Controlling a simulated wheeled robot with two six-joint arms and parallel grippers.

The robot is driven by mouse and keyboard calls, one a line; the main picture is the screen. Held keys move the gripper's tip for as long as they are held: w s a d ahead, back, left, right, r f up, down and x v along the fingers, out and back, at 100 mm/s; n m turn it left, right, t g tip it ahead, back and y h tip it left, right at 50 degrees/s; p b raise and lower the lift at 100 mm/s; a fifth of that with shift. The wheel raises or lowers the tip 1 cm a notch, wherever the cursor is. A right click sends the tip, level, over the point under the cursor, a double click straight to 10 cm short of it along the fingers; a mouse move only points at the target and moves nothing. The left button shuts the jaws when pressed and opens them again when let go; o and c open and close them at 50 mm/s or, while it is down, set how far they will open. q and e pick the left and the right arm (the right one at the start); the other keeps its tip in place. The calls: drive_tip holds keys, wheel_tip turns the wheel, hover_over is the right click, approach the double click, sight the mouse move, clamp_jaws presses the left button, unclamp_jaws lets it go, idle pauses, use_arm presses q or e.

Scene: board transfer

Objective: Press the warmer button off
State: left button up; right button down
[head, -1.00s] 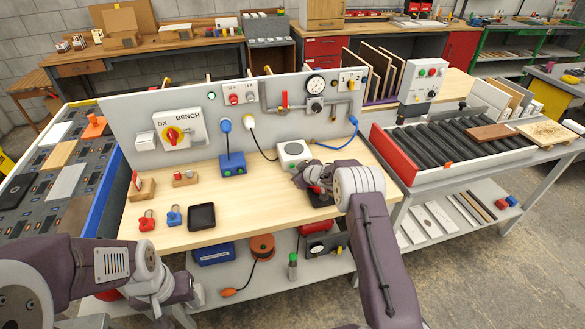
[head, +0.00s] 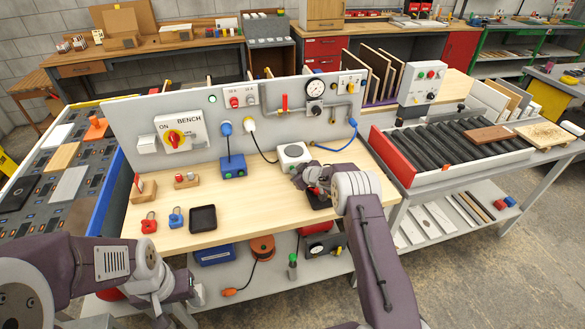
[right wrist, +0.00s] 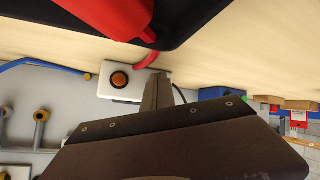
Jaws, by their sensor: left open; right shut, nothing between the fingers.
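The white box that looks like the warmer (head: 285,163) stands on the wooden bench against the grey panel, with a round disc on its face. In the right wrist view the white box (right wrist: 103,89) shows a round orange button (right wrist: 120,79). My right gripper (head: 302,183) is shut and empty, just in front of the box and over a dark tray. In the right wrist view its finger (right wrist: 157,92) lies beside the box's right part; I cannot tell whether they touch. My left gripper (head: 192,291) is low at the bench's front left, its fingers barely visible.
A black tray (head: 203,219), a red padlock (head: 149,224) and a blue padlock (head: 176,219) sit front left on the bench. A blue socket box (head: 233,167) stands left of the white box. A dark tray with a red object (right wrist: 110,12) is near my right gripper.

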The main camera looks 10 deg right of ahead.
sight(300, 192)
idle(0.3)
drive_tip(key=shift+s+b, duration=0.4)
drive_tip(key=shift+s, duration=0.05)
drive_tip(key=shift+s+f+b, duration=0.2)
drive_tip(key=shift+b, duration=0.2)
drive_tip(key=s+b, duration=0.3)
drive_tip(key=s, duration=0.2)
drive_tip(key=shift+s+d+r, duration=0.1)
drive_tip(key=shift+s, duration=0.15)
